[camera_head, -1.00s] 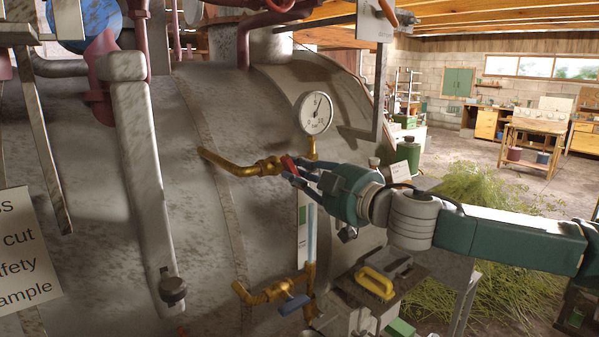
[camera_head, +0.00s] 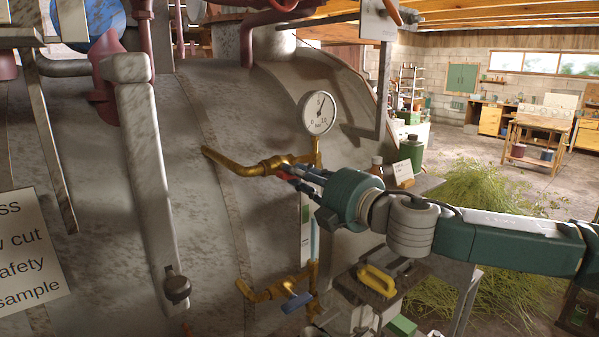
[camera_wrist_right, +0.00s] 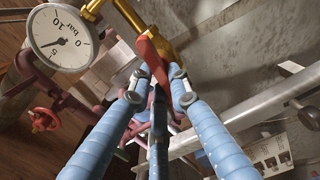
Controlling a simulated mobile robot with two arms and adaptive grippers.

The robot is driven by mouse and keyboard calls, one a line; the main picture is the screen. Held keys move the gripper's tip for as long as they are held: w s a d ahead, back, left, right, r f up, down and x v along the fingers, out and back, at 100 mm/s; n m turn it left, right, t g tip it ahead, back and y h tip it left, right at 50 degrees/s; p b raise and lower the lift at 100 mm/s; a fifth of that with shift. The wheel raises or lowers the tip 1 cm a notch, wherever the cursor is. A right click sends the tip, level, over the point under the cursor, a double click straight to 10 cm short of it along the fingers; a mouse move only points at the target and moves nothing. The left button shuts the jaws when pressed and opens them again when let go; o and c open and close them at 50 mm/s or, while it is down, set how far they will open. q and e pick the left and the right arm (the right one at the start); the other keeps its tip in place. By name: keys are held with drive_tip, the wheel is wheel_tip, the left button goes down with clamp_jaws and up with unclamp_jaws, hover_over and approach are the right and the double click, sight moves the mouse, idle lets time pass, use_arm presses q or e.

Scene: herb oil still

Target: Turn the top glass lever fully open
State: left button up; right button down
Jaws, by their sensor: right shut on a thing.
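The top glass lever is a red handle (camera_head: 285,177) on the upper brass valve (camera_head: 268,166), which sits on the tank side above the sight glass (camera_head: 313,238). My right gripper (camera_head: 284,174) reaches it from the right and is shut on the red lever; its fingers hide part of the lever in the head view. In the right wrist view the red lever (camera_wrist_right: 152,54) runs from the brass fitting (camera_wrist_right: 158,20) down between the blue fingertips (camera_wrist_right: 157,87). My left gripper is not in view.
A round pressure gauge (camera_head: 318,112) stands just above the upper valve. A lower brass valve with a blue lever (camera_head: 297,302) is below the glass. A yellow-handled tool (camera_head: 377,281) lies at the lower right. The large metal tank (camera_head: 190,200) fills the left.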

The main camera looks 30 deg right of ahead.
drive_tip(key=shift+f+n, duration=0.1)
drive_tip(key=shift+n, duration=0.9)
drive_tip(key=c, duration=1.6)
unclamp_jaws()
drive_tip(key=shift+a, duration=0.1)
drive_tip(key=shift+s+d, duration=0.2)
drive_tip(key=shift+s, duration=1.7)
drive_tip(key=shift+s+d, duration=0.15)
drive_tip(key=shift+s, duration=1.7)
